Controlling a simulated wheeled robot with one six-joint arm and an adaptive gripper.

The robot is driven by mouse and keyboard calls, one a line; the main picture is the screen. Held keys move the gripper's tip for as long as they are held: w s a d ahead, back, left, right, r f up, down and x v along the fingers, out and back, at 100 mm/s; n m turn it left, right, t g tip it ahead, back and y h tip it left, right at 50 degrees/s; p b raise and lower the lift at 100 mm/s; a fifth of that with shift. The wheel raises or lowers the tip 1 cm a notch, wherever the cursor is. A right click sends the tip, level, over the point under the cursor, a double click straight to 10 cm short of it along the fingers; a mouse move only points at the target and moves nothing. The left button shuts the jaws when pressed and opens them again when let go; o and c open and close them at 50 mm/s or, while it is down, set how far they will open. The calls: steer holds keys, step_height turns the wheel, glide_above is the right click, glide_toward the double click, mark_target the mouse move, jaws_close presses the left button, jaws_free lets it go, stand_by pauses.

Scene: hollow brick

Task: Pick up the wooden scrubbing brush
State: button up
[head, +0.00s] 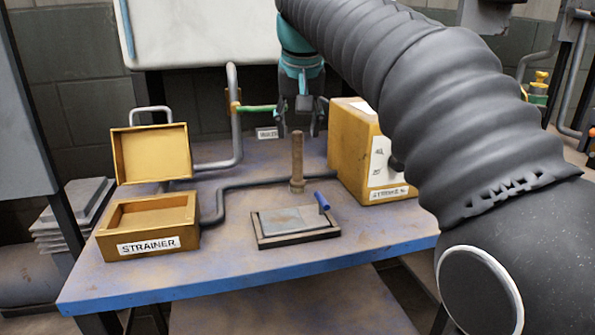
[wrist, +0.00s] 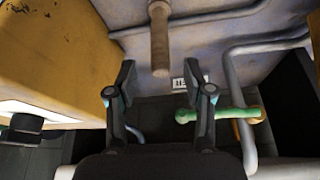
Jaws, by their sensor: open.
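The wooden scrubbing brush (head: 297,160) stands upright on the blue-edged table, its long brown handle pointing up and a wider end at the bottom. My gripper (head: 298,128) is open and empty, pointing down around or just above the handle's top in the head view. In the wrist view, the brush (wrist: 159,38) runs down from the top edge, and its handle end lies near the gap between the spread fingers of my gripper (wrist: 160,82). I cannot tell whether the fingers touch it. Its bristles are not clearly visible.
A yellow box (head: 358,150) stands close on the right. A shallow tray (head: 295,238) with a blue-handled tool (head: 322,202) lies in front. An open box labelled STRAINER (head: 150,226) sits left. Pipes (head: 232,125) and a green handle (head: 257,109) are behind.

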mark_target(297, 151)
steer(key=shift+b+x, duration=0.6)
steer(key=shift+x, duration=2.95)
jaws_close()
